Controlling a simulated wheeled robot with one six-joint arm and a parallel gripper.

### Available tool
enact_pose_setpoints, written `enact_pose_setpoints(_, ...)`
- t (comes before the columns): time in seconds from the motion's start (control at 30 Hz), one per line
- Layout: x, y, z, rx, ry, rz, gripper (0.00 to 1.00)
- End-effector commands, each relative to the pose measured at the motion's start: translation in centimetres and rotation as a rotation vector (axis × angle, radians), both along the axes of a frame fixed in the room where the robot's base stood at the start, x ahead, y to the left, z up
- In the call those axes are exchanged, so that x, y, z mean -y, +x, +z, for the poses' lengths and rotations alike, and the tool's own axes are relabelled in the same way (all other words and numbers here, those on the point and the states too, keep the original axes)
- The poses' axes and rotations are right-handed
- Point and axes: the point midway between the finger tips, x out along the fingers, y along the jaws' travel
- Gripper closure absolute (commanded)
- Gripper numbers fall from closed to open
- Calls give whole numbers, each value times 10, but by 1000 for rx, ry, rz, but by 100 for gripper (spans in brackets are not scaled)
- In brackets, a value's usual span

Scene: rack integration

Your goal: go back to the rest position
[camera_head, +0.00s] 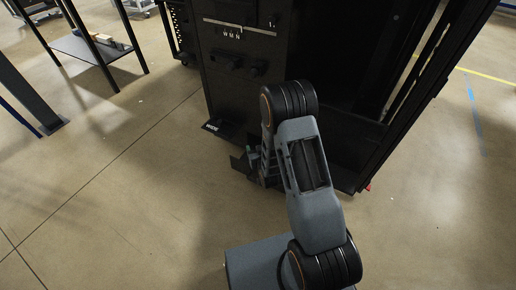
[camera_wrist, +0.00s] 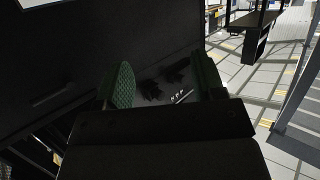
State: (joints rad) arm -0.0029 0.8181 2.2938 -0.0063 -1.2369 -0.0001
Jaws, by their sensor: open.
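My gripper (camera_wrist: 163,84) is open in the wrist view, with a green textured pad on the left finger and a dark green finger on the right. Nothing is held between the fingers. Beyond the gap is a dark panel with black fittings (camera_wrist: 172,76) and small white marks. In the head view my arm reaches up from the bottom edge, and my gripper (camera_head: 246,160) shows only partly beside the arm, low in front of the black rack (camera_head: 225,100). The arm hides part of the gripper and of the rack's lower front.
The rack's open black frame (camera_head: 415,85) stands to the right of the arm. A dark shelf table (camera_head: 85,47) with small boxes is at the upper left, and a dark post (camera_head: 30,95) at the left edge. The concrete floor (camera_head: 110,200) at left and lower right is clear.

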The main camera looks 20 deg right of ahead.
Motion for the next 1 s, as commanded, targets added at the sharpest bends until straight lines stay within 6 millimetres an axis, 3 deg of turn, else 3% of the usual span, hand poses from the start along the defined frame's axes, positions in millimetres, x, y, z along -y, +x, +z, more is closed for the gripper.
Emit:
enact_pose_setpoints(0.27, 1, 0, 3, -2, 0, -2, 37)
enact_pose_setpoints(0.37, 2, 3, 25, -21, 0, -3, 37)
enact_pose_setpoints(0.47, 2, 7, 70, -76, -2, -3, 37)
enact_pose_setpoints(0.67, 1, -6, 208, -283, -6, -3, 37)
enact_pose_setpoints(0.8, 0, -41, 303, -451, -6, -4, 37)
enact_pose_setpoints(1.0, -1, -112, 417, -672, -8, -5, 37)
